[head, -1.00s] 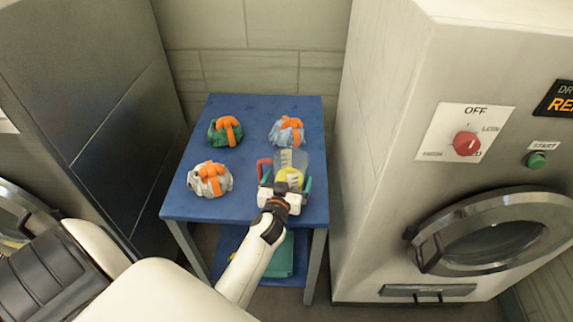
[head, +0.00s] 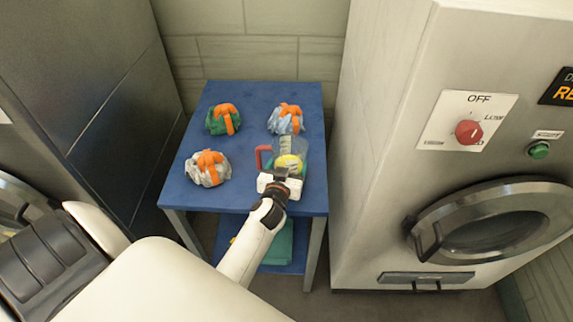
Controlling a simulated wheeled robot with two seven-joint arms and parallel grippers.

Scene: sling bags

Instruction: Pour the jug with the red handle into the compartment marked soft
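A clear jug (head: 292,147) with a red handle (head: 262,157) stands on the right side of the blue table. Its handle is on its left side. Yellow and green show low in or around the jug, and I cannot tell what they belong to. My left gripper (head: 280,181) is at the near side of the jug, covering its lower front. The fingers are hidden or too small to tell whether they touch or grip it. My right gripper is out of view. No compartment marked soft can be made out.
Three cloth bundles with orange straps, one green (head: 222,121), one blue (head: 286,120) and one grey (head: 208,171), sit on the blue table (head: 250,105). A machine (head: 385,180) with a round door stands to the right, a dark cabinet (head: 90,100) to the left.

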